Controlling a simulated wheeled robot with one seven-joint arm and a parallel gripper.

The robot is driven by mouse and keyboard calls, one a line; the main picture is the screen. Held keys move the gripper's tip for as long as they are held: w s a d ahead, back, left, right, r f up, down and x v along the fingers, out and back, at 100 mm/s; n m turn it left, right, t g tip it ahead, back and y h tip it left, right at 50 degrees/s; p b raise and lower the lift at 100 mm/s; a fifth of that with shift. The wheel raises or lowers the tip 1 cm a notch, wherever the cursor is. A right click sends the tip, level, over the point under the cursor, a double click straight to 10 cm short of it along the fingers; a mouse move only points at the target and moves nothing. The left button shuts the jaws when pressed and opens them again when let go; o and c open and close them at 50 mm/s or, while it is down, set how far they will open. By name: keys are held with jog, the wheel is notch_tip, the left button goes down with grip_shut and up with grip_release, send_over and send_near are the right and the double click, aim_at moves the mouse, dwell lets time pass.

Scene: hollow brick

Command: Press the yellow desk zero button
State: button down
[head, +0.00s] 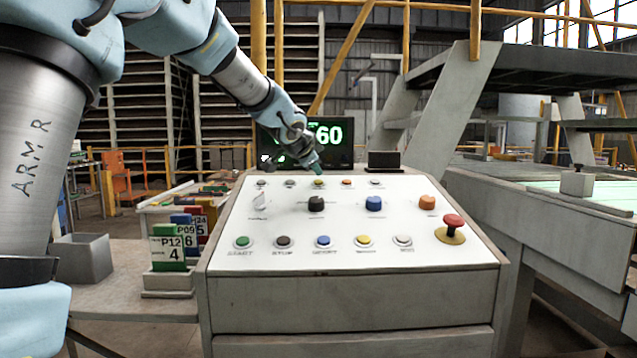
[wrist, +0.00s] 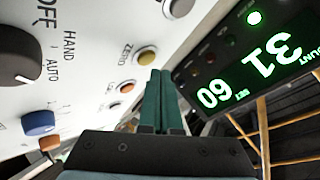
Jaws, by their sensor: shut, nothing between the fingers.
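The yellow zero button (head: 319,184) is in the back row of the white sloped control panel (head: 330,260). In the wrist view the yellow button (wrist: 146,56) has the word ZERO beside it. My gripper (head: 316,171) comes down from the upper left, with its tip at the panel's back edge, just behind and above that button. In the wrist view my gripper (wrist: 161,72) shows two green fingers shut together, empty, with their tips right beside the yellow button. I cannot tell whether they touch it.
An orange button (wrist: 127,87) and a grey one (wrist: 178,8) flank the yellow button. A lit display (head: 325,140) stands behind the panel. A red mushroom button (head: 453,221) and another yellow button (head: 364,241) are nearer the front. Numbered blocks (head: 168,247) stand at left.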

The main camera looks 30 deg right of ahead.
jog(key=shift+f, duration=0.1)
dwell(0.7)
jog(key=shift+w+d+f+b, duration=0.1)
jog(key=shift+f+b, duration=0.2)
jog(key=shift+f+b, duration=0.35)
dwell(0.6)
jog(key=shift+r, duration=0.1)
dwell(0.4)
jog(key=shift+r+p, duration=0.65)
jog(key=shift+p, duration=0.05)
jog(key=shift+r, duration=0.1)
jog(key=r+p, duration=0.1)
jog(key=s+r+p, duration=0.1)
jog(key=r, duration=0.1)
jog(key=r+p, duration=0.1)
jog(key=p, duration=0.1)
jog(key=shift+s+a+r, duration=0.25)
jog(key=shift+a+r, duration=0.05)
jog(key=shift+a, duration=0.1)
jog(key=shift+s, duration=0.1)
dwell(0.3)
